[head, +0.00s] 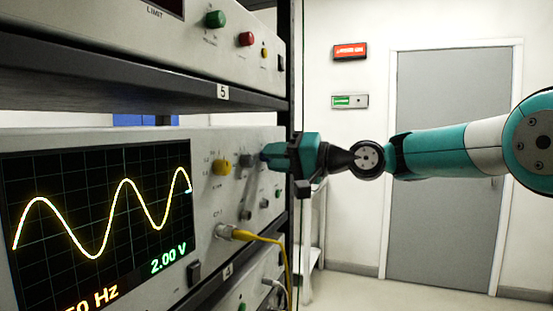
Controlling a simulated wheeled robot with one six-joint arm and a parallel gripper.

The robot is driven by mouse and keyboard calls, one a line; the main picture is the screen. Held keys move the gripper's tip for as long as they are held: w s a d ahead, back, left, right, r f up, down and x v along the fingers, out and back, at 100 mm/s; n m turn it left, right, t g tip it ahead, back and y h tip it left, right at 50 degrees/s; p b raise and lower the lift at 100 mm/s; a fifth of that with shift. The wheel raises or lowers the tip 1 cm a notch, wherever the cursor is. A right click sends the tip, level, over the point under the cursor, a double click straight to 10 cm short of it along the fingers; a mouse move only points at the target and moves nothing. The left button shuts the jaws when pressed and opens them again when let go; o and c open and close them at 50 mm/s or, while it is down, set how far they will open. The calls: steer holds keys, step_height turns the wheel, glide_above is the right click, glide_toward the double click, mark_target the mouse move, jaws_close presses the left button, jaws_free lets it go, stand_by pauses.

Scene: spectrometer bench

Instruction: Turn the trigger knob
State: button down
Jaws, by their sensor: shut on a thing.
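My gripper (272,155) reaches in from the right at the panel of the oscilloscope (215,204). Its jaws are shut on a small bluish knob (265,156) near the panel's right edge. I take this to be the trigger knob, but its label cannot be read. The jaws hide most of the knob, so its pointer and angle cannot be told. A yellow knob (222,167) and a grey knob (246,160) sit to its left. The screen (100,215) shows a yellow sine wave with "2.00 V" in green.
A yellow cable (270,239) hangs from a socket below the knobs. A shelf edge (150,88) and another instrument with green and red knobs (246,39) are above. A grey door (440,90) is at the back.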

steer(key=shift+f, duration=0.1)
steer(key=c, duration=1)
jaws_free()
steer(key=shift+o, duration=0.2)
steer(key=b+v, duration=0.4)
steer(key=v, duration=1.3)
steer(key=shift+d, duration=0.2)
steer(key=shift+s, duration=0.1)
steer(key=s+a+f+n+g+h+p, duration=0.1)
steer(key=s+a+f+h, duration=0.2)
steer(key=s+f, duration=0.25)
steer(key=s+a+f+n+g+h+p, duration=0.1)
steer(key=s+a+f+g+h, duration=0.2)
steer(key=s, duration=0.4)
steer(key=s+d+f+n+g+h, duration=0.1)
steer(key=s+d+f+h, duration=0.2)
steer(key=s+f, duration=0.3)
steer(key=s+d+f+n+g+h+p, duration=0.1)
steer(key=s+d+f+h, duration=0.2)
steer(key=s+f, duration=0.3)
steer(key=s+d, duration=0.1)
steer(key=s, duration=0.4)
steer(key=shift+s+f+h, duration=0.25)
steer(key=shift+f+h, duration=0.1)
steer(key=shift+h, duration=0.05)
